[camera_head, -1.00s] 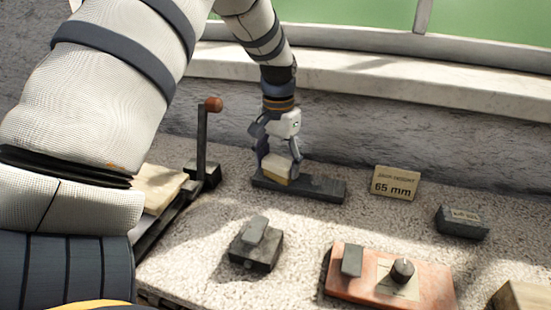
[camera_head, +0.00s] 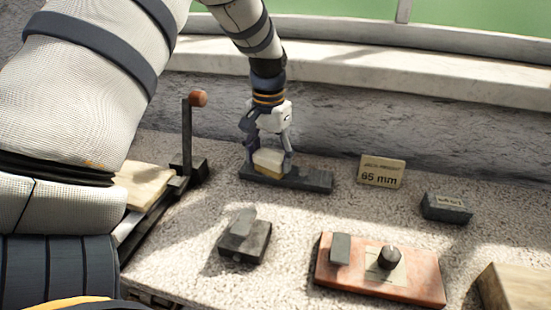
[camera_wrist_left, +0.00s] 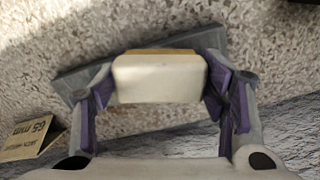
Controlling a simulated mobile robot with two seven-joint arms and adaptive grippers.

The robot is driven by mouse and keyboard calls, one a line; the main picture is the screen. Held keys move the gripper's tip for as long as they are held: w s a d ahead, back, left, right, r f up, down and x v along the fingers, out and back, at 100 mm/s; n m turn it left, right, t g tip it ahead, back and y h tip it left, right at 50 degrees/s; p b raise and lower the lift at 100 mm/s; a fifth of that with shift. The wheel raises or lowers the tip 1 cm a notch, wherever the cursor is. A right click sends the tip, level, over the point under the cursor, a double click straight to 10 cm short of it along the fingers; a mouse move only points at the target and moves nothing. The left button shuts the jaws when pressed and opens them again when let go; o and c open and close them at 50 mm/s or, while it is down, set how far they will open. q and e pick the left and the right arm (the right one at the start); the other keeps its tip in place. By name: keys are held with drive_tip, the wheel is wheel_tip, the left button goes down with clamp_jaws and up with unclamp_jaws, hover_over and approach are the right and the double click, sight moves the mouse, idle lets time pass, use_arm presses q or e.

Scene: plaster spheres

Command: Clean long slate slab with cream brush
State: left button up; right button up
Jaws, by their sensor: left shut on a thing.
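The long slate slab (camera_head: 312,180) is a dark, narrow bar lying flat on the speckled worktop near the back wall. The cream brush (camera_head: 268,160) has a pale block body and a yellowish lower band. My left gripper (camera_head: 270,163) is shut on the brush from both sides and holds it upright over the left part of the slab. The brush seems to touch the slab's top, but its underside is hidden. In the left wrist view the brush (camera_wrist_left: 160,78) sits between both fingers, with the slab (camera_wrist_left: 75,82) showing behind it. My right gripper is not in view.
A "65 mm" card (camera_head: 381,172) stands right of the slab, with a small dark block (camera_head: 446,208) beyond it. A lever with a red-brown knob (camera_head: 198,99) rises at left. In front are a dark block (camera_head: 245,241) and a reddish control box (camera_head: 415,285).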

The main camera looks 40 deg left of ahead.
use_arm(q)
drive_tip(key=shift+s+a, duration=0.25)
drive_tip(key=shift+a, duration=0.9)
drive_tip(key=shift+w+d, duration=0.25)
drive_tip(key=shift+d, duration=0.85)
drive_tip(key=shift+w+d, duration=0.2)
drive_tip(key=shift+d, duration=0.9)
drive_tip(key=shift+a, duration=0.1)
drive_tip(key=shift+s+a+r, duration=0.2)
drive_tip(key=shift+a+r, duration=0.5)
drive_tip(key=shift+a, duration=0.35)
drive_tip(key=shift+d, duration=0.1)
